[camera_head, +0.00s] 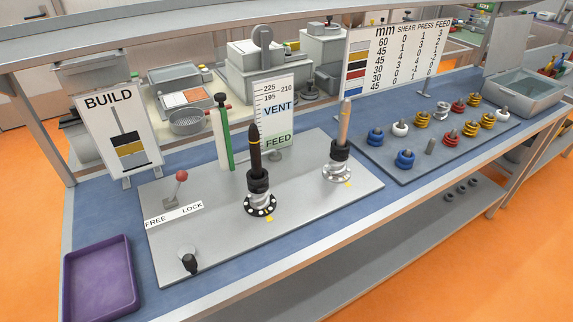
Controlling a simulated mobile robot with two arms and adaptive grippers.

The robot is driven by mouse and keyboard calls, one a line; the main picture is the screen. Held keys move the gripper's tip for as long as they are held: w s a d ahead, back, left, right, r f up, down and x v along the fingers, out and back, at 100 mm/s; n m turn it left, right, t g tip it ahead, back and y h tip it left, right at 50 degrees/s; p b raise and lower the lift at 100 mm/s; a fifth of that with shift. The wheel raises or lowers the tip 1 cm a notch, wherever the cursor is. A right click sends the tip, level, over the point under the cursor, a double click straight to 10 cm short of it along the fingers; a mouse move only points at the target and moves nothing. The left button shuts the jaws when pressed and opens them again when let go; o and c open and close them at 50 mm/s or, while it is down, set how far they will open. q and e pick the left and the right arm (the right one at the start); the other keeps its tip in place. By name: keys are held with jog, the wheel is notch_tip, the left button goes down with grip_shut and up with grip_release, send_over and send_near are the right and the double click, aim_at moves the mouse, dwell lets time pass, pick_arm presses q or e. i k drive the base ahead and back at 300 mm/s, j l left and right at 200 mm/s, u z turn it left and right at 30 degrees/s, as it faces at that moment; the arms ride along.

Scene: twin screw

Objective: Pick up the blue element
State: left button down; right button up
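Two blue ribbed ring elements show in the head view. One blue element (375,135) stands at the back left of the grey parts board (408,180), on the right of the bench. The other blue element (405,159) stands nearer the front edge of that board. Each has a grey pin top showing above it. Neither of my grippers is in view, and nothing is seen touching the blue elements.
White, yellow, red and silver elements stand close around them; a bare grey peg (430,147) is nearby. Two upright shafts (254,150) and (343,125), a red-knobbed lever (180,177) and a purple tray (101,280) lie left. A grey bin (528,100) stands right.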

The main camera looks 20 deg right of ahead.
aim_at(376, 141)
jog(key=l, duration=0.6)
jog(key=i+l, duration=0.15)
jog(key=l, duration=1.05)
jog(key=i, duration=0.05)
